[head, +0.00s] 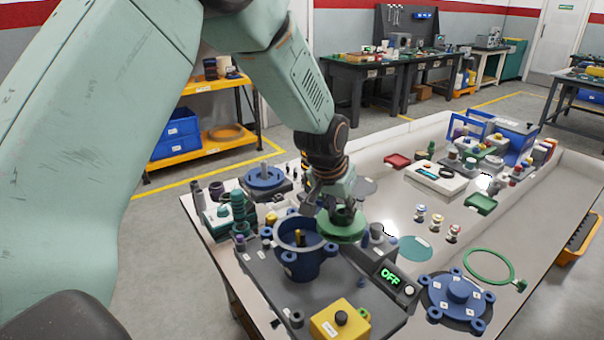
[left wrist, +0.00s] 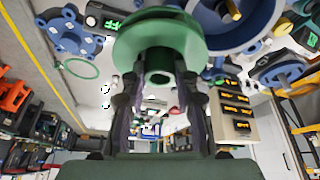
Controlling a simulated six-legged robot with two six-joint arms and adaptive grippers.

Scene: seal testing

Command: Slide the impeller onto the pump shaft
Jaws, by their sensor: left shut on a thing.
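The green impeller (head: 342,228) is in my left gripper (head: 338,207), whose fingers are shut on its hub. In the left wrist view the impeller (left wrist: 160,36) fills the top middle, with the hub's hole facing the camera and a finger on either side. The blue pump housing (head: 308,266) stands open on a dark base, and the brass pump shaft (head: 299,238) stands upright inside it. The impeller is just right of the housing's opening, not over the shaft. The shaft (left wrist: 232,9) also shows in the left wrist view. My right gripper is not in view.
A blue flanged cover (head: 458,298) and a green ring (head: 490,266) lie to the right. Stacked green parts (head: 240,210) stand at the left.

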